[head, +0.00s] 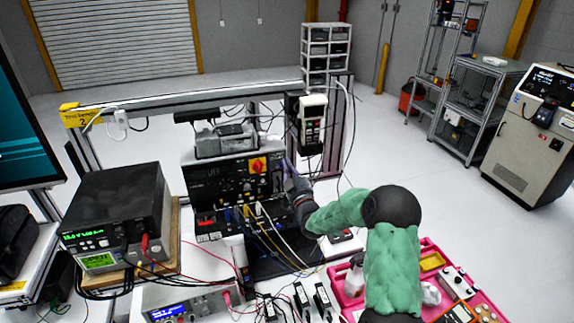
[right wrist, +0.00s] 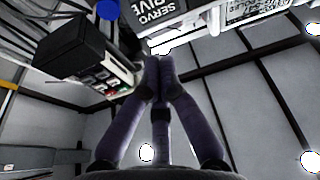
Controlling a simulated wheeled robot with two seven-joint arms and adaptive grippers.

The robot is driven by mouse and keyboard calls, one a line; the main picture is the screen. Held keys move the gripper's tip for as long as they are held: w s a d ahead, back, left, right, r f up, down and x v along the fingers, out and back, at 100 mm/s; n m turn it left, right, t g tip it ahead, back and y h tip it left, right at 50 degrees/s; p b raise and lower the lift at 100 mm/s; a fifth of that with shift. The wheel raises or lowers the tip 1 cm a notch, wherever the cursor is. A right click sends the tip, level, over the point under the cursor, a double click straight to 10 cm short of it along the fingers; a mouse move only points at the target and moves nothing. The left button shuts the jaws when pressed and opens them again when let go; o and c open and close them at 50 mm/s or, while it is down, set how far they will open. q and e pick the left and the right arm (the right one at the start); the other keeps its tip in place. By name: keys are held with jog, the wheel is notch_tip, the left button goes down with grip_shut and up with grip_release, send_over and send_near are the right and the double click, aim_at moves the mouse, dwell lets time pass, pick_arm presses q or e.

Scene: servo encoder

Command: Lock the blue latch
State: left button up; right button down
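A round blue piece (right wrist: 109,10) shows at the top edge of the right wrist view, up and left of my fingertips. I cannot tell whether it is the blue latch or how it is set. In the head view I cannot make out the latch. My right gripper (head: 287,166) reaches to the right side of the black servo panel (head: 205,178), below the hanging pendant. In the right wrist view its purple fingers (right wrist: 159,64) come together at the tips, with nothing seen between them. They point towards the servo drive unit (right wrist: 165,14). My left gripper is not in view.
A pendant (head: 312,122) with buttons hangs from the frame, close above my right gripper. Loose cables cross the bench front. A black power supply (head: 117,212) stands left, and a pink tray (head: 436,249) with parts lies at the right, partly behind my arm.

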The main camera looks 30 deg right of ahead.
jog(key=shift+w+d+f+p, duration=0.2)
jog(key=shift+w+f+p, duration=0.2)
jog(key=shift+w, duration=0.2)
jog(key=shift+w+d+f+p, duration=0.2)
jog(key=shift+w+f+p, duration=0.15)
jog(key=shift+w, duration=0.25)
jog(key=shift+d+f+p, duration=0.15)
jog(key=shift+f+p, duration=0.15)
jog(key=shift+f, duration=0.45)
